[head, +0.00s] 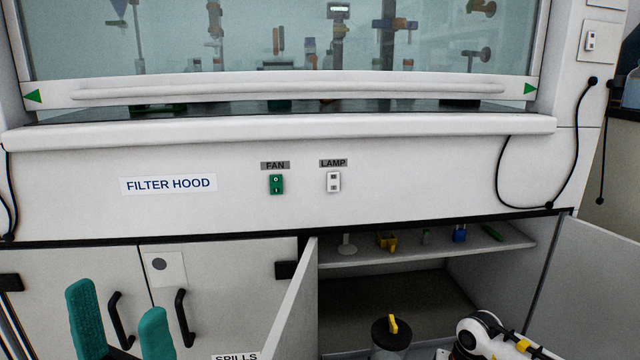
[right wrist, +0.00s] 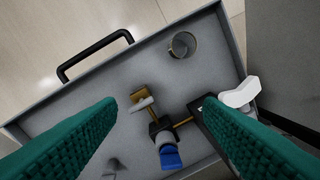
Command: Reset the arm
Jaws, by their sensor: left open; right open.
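My left gripper (head: 116,304) shows at the lower left of the head view, in front of the closed cabinet doors. Its two teal fingers stand apart with nothing between them. My right gripper (right wrist: 158,106) shows in the right wrist view with its teal fingers wide apart. A brass fitting with a blue knob (right wrist: 170,157) lies in a grey drawer (right wrist: 75,108), seen in the gap between those fingers. The fingers do not grip it. The right gripper's fingers cannot be made out in the head view.
The filter hood's sash handle (head: 290,90) spans the top. The cabinet's left door (head: 293,312) and right door (head: 598,285) stand open around a shelf (head: 440,245) with several small items. The drawer holds a round metal cup (right wrist: 183,45) and has a black handle (right wrist: 95,55).

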